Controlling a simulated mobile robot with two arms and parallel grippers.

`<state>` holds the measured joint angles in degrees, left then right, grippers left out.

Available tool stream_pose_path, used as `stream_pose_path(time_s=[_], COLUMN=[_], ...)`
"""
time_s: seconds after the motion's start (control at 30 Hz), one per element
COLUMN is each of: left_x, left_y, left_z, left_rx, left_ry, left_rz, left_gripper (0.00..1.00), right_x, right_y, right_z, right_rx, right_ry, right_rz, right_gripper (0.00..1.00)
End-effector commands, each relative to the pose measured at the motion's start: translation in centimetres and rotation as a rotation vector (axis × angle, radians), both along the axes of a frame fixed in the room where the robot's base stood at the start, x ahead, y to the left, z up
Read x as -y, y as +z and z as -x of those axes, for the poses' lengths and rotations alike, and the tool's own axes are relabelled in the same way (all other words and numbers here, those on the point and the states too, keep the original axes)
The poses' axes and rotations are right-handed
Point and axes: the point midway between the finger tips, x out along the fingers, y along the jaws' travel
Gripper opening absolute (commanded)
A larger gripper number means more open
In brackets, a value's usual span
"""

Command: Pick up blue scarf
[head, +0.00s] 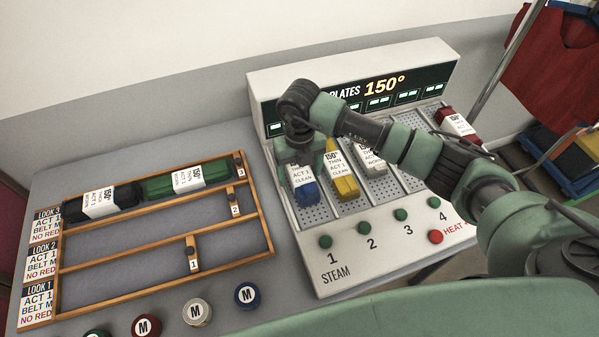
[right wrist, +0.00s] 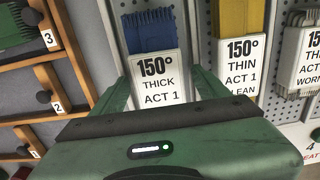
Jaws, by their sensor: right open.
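The blue scarf (head: 309,195) lies rolled in the first slot of the steam machine (head: 335,268), with a white tag reading 150°, thick, Act 1. It also shows in the right wrist view (right wrist: 151,30), at the top. My right gripper (head: 300,168) is above this slot, pointing down. In the right wrist view its open fingers (right wrist: 160,88) stand either side of the tag, with the blue cloth beyond them. Nothing is visibly gripped. I cannot tell how far above the scarf the fingertips are. My left gripper is in neither view.
A yellow scarf (head: 345,187) and a white one (head: 372,165) lie in neighbouring slots; a dark red one (head: 453,122) is at the far right. The wooden rack (head: 150,208) at left holds black and green rolls in its top row. Several round tins stand in front.

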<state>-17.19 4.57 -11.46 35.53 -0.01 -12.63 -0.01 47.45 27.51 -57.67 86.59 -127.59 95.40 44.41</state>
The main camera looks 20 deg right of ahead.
Motion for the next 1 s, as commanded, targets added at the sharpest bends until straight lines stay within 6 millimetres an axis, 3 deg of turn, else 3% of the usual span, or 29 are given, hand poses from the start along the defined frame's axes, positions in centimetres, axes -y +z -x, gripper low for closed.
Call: stream_pose_path(time_s=[0.13, 0.3, 0.37, 0.4, 0.77, 1.0], left_x=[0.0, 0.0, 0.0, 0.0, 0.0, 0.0], left_y=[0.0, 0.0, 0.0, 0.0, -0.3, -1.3], left_z=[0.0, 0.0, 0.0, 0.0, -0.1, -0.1], left_rx=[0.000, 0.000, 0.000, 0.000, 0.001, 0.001], left_ry=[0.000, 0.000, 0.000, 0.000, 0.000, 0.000], left_rz=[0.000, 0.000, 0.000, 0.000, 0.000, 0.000], left_gripper=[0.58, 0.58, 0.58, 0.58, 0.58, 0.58], right_x=[0.0, 0.0, 0.0, 0.0, -0.1, 0.0], right_y=[0.0, 0.0, 0.0, 0.0, 0.7, 4.3], right_z=[0.0, 0.0, 0.0, 0.0, -0.1, -0.2], right_rx=[0.000, 0.000, 0.000, 0.000, 0.001, 0.007], right_ry=[0.000, 0.000, 0.000, 0.000, 0.000, 0.000], right_rz=[0.000, -0.001, -0.001, -0.001, -0.002, -0.002], right_gripper=[0.73, 0.25, 0.09, 0.05, 0.05, 0.05])
